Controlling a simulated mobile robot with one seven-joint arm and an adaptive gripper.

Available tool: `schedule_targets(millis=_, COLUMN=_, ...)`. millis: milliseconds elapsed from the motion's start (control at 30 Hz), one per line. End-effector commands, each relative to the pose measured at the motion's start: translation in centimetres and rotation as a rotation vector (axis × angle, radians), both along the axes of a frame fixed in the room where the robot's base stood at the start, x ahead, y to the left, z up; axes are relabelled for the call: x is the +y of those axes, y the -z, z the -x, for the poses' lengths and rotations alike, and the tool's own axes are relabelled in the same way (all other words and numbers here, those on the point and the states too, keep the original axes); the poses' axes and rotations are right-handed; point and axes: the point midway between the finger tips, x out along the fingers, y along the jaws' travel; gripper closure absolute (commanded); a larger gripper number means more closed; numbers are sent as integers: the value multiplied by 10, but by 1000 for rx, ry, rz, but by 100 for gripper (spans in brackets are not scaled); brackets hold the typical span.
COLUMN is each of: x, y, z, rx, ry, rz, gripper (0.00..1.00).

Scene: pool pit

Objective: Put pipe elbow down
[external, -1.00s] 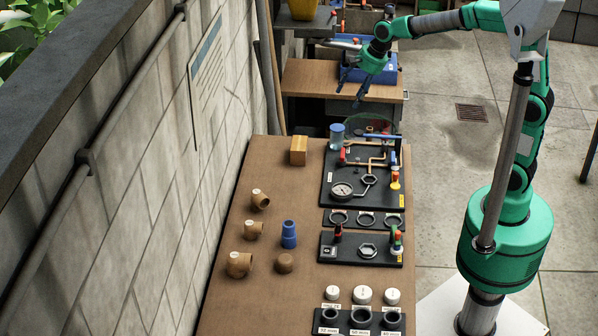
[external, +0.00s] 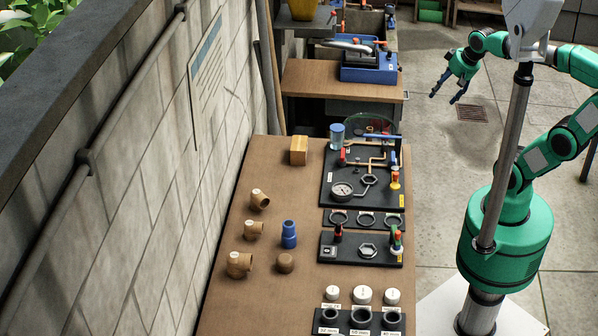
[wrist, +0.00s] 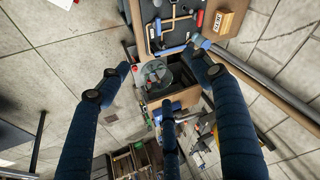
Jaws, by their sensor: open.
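Several brown pipe elbows lie on the left part of the brown bench (external: 235,310): one at the back (external: 260,199), one in the middle (external: 252,229) and a larger one at the front (external: 239,263). A short brown fitting (external: 285,263) and a blue fitting (external: 289,234) stand beside them. I cannot tell which elbow the task means. My gripper (external: 443,99) is open and empty, in the air to the right of the back tables, away from the elbows. In the wrist view its dark blue fingers are spread, with nothing between them.
Black boards with a gauge (external: 342,190), pipes and rings fill the bench's right side. A wooden block (external: 299,151) and a blue cup (external: 337,136) stand at its back. A blue case (external: 369,66) sits on the table behind. A floor drain (external: 471,113) lies below my gripper.

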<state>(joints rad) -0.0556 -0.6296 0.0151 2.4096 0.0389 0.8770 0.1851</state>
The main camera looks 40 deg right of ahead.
Motion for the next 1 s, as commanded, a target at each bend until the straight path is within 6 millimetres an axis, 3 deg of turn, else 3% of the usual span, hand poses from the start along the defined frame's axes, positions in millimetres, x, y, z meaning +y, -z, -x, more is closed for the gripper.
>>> schedule_targets(millis=100, x=-14, y=6, z=25, rx=-17, ry=-51, rz=55, gripper=36)
schedule_targets(millis=300, x=-26, y=13, z=46, rx=-28, ry=-107, rz=113, gripper=36)
schedule_targets(millis=1000, x=-28, y=14, z=49, rx=-28, ry=-117, rz=123, gripper=36)
